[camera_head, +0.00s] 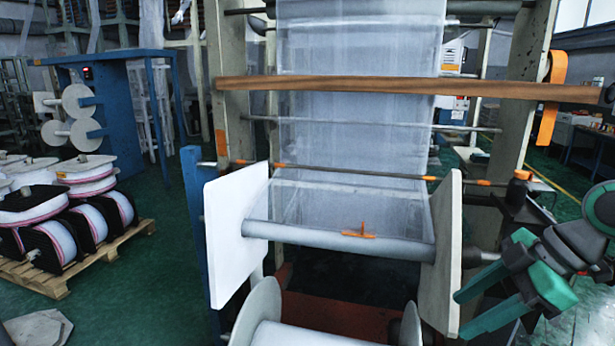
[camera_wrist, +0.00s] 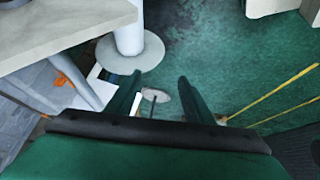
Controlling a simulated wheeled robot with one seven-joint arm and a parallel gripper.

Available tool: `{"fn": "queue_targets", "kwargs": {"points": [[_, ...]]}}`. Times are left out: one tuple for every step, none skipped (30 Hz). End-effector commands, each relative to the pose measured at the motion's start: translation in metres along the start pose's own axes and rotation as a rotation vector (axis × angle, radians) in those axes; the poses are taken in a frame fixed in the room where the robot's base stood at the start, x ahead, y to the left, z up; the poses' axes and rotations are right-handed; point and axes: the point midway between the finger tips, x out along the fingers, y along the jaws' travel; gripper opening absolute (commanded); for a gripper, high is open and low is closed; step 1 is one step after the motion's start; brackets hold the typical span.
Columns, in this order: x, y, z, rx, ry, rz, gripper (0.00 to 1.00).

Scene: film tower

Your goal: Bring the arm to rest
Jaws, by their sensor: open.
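My gripper (camera_head: 458,316) is at the lower right of the head view, its two green fingers spread apart with nothing between them. It is close to the right white side plate (camera_head: 447,255) of the film tower; I cannot tell whether they touch. In the wrist view the open fingers (camera_wrist: 158,88) point down toward the green floor, beside a white roll with a round flange (camera_wrist: 130,52). My arm comes in from the right edge of the head view.
Clear film (camera_head: 360,100) hangs over the tower's rollers. A wooden bar (camera_head: 400,88) crosses the tower. Wrapped reels (camera_head: 85,180) sit on a pallet (camera_head: 110,248) at left. Green floor (camera_head: 150,290) is open between.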

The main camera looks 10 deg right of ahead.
Motion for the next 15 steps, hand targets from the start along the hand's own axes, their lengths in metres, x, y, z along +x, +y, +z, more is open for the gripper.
{"fn": "queue_targets", "kwargs": {"points": [[0.013, 0.005, -0.006, -0.003, 0.029, 0.01, 0.47], [0.02, 0.009, -0.009, -0.002, 0.046, 0.018, 0.47], [0.031, 0.014, -0.014, -0.001, 0.072, 0.032, 0.47], [0.039, 0.018, -0.019, 0.001, 0.094, 0.043, 0.47], [0.049, 0.023, -0.024, 0.004, 0.119, 0.055, 0.47], [0.062, 0.029, -0.032, 0.008, 0.154, 0.071, 0.47], [0.073, 0.033, -0.038, 0.012, 0.18, 0.084, 0.47], [0.083, 0.037, -0.044, 0.018, 0.208, 0.097, 0.47], [0.096, 0.043, -0.052, 0.026, 0.245, 0.113, 0.47], [0.105, 0.047, -0.058, 0.034, 0.272, 0.126, 0.47], [0.115, 0.05, -0.065, 0.042, 0.299, 0.137, 0.47], [0.127, 0.054, -0.072, 0.054, 0.336, 0.153, 0.47], [0.137, 0.057, -0.079, 0.063, 0.363, 0.164, 0.47], [0.146, 0.06, -0.085, 0.074, 0.389, 0.175, 0.47], [0.157, 0.063, -0.092, 0.09, 0.425, 0.188, 0.47]]}}
